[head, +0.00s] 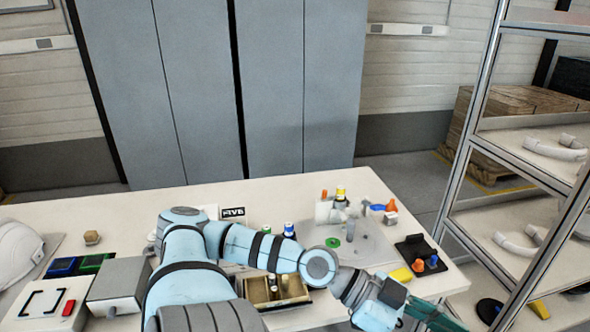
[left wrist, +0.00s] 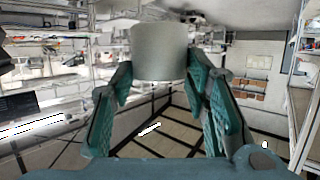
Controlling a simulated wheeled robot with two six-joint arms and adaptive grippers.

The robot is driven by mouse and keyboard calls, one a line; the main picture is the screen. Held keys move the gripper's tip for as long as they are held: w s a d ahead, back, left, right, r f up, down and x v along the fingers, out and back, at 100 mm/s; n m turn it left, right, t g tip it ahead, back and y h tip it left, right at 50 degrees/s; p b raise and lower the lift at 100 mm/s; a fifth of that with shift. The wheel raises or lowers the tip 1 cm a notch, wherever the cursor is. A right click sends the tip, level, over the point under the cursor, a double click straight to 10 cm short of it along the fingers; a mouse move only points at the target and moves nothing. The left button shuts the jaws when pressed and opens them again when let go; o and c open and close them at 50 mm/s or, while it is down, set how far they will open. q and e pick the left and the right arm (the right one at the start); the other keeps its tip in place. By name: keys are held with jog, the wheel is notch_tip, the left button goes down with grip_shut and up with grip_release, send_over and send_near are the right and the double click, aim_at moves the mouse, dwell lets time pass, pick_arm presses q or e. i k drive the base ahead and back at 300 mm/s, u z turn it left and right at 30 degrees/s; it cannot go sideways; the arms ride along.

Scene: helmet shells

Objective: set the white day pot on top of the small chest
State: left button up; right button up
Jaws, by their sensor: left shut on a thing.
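My left gripper (head: 436,317) reaches past the right front edge of the table, at the bottom of the head view. In the left wrist view my left gripper (left wrist: 160,95) is shut on the white day pot (left wrist: 160,52), a plain pale cup shape held between the teal fingers. The pot does not show in the head view. A grey box (head: 118,279) with a small dark knob stands at the table's left and looks like the small chest. Its top is clear, and the gripper is far to its right. My right gripper is not in view.
A white case (head: 45,303) with a red patch and a white helmet shell (head: 18,250) lie left of the chest. Blue and green trays (head: 78,265) sit behind it. A brass-coloured open box (head: 258,300) lies under my arm. A shelf rack (head: 470,150) stands at right.

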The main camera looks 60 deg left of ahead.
aim_at(118, 275)
jog(key=k, duration=1.05)
jog(key=u, duration=1.3)
